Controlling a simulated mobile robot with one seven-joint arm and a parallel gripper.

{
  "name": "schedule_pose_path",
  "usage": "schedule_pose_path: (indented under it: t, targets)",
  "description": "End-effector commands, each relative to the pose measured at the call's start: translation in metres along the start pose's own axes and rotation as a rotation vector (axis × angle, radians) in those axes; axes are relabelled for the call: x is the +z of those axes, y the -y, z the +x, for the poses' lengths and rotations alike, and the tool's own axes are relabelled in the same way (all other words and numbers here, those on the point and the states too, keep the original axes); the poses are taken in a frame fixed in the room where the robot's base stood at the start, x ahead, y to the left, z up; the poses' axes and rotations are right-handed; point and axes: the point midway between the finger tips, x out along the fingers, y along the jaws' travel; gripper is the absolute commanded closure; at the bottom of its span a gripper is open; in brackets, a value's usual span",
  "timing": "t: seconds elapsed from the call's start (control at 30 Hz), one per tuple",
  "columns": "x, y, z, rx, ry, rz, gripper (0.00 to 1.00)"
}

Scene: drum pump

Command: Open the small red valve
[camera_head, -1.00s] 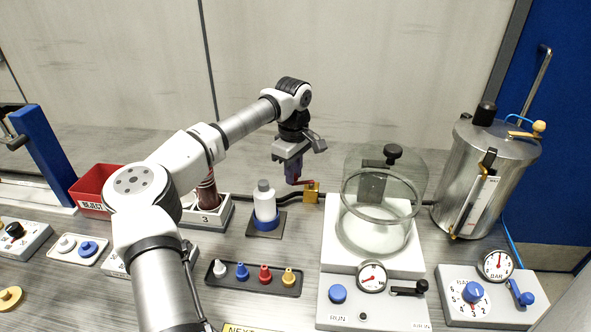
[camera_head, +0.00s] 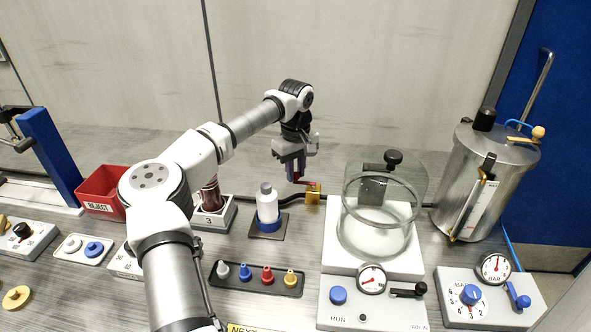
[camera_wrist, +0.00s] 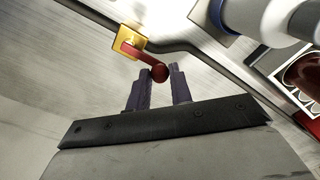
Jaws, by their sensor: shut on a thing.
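The small red valve is a red lever (camera_head: 304,182) on a yellow valve body (camera_head: 313,194), set in a dark line along the back of the bench. In the wrist view the lever (camera_wrist: 143,57) runs from the yellow body (camera_wrist: 129,42) to a round red knob (camera_wrist: 159,73). My gripper (camera_head: 295,177) points down at the lever from above left. In the wrist view its dark fingertips (camera_wrist: 160,74) are shut on the knob, one on each side. The fingers hide part of the lever in the head view.
A white bottle (camera_head: 267,204) stands left of the valve on a dark pad. A clear chamber (camera_head: 383,214) on a white base is close on the right. A steel tank (camera_head: 485,180) stands farther right. A tray with several coloured caps (camera_head: 255,282) lies in front.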

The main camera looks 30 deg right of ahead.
Motion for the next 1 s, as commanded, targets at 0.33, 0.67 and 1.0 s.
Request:
schedule_pose_path:
  t: [0.33,0.67,1.0]
  targets:
    - [-0.001,0.0,-0.001,0.003,-0.002,-0.002,0.58]
    - [-0.001,-0.001,-0.007,0.003,-0.002,-0.002,0.58]
    - [-0.001,-0.001,-0.074,0.005,-0.005,-0.003,0.58]
